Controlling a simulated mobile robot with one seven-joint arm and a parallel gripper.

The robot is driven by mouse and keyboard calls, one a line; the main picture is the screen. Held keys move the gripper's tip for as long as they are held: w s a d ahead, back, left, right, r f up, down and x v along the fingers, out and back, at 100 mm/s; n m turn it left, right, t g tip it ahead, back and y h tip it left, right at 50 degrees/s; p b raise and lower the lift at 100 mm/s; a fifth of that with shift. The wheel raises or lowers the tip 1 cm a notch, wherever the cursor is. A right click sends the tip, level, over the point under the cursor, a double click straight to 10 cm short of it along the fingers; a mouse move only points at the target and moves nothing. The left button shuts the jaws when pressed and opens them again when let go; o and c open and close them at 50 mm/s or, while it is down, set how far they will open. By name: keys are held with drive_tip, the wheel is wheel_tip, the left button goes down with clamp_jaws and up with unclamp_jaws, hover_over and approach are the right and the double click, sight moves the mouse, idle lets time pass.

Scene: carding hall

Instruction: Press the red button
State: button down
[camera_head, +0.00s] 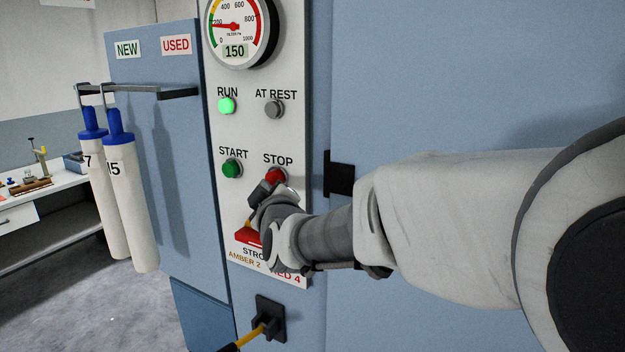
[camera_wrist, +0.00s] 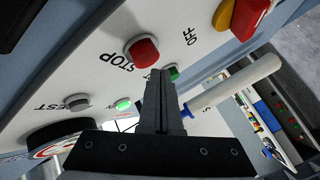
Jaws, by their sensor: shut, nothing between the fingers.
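The red button (camera_head: 275,176) is on the light panel under the word STOP, partly hidden by my gripper in the head view. In the wrist view the red button (camera_wrist: 141,50) is fully visible, up and to the left of my fingertips. My gripper (camera_head: 260,193) is in front of the panel, just below and left of the button in the head view. In the wrist view my gripper (camera_wrist: 160,76) has its fingers together with nothing between them. I cannot tell whether the fingertips touch the panel. The button looks raised.
A green START button (camera_head: 232,168) is left of STOP. The RUN lamp (camera_head: 227,105) glows green; the AT REST lamp (camera_head: 275,108) is grey. A gauge (camera_head: 238,32) is above. Two white tubes (camera_head: 122,195) hang left.

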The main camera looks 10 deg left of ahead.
idle(0.3)
drive_tip(key=shift+w+d+b, duration=0.15)
drive_tip(key=shift+w+b, duration=0.2)
drive_tip(key=shift+w, duration=0.05)
drive_tip(key=shift+w+d+b, duration=0.25)
drive_tip(key=shift+w+b, duration=0.1)
drive_tip(key=shift+w, duration=0.15)
idle(0.7)
idle(0.4)
drive_tip(key=shift+s+a, duration=0.2)
drive_tip(key=shift+s, duration=0.25)
drive_tip(key=shift+s+a, duration=0.2)
drive_tip(key=shift+s, duration=0.25)
drive_tip(key=shift+s, duration=0.1)
drive_tip(key=s, duration=0.1)
drive_tip(key=s+a+p, duration=0.1)
drive_tip(key=s, duration=0.1)
drive_tip(key=s+a+p, duration=0.1)
drive_tip(key=shift+s, duration=0.25)
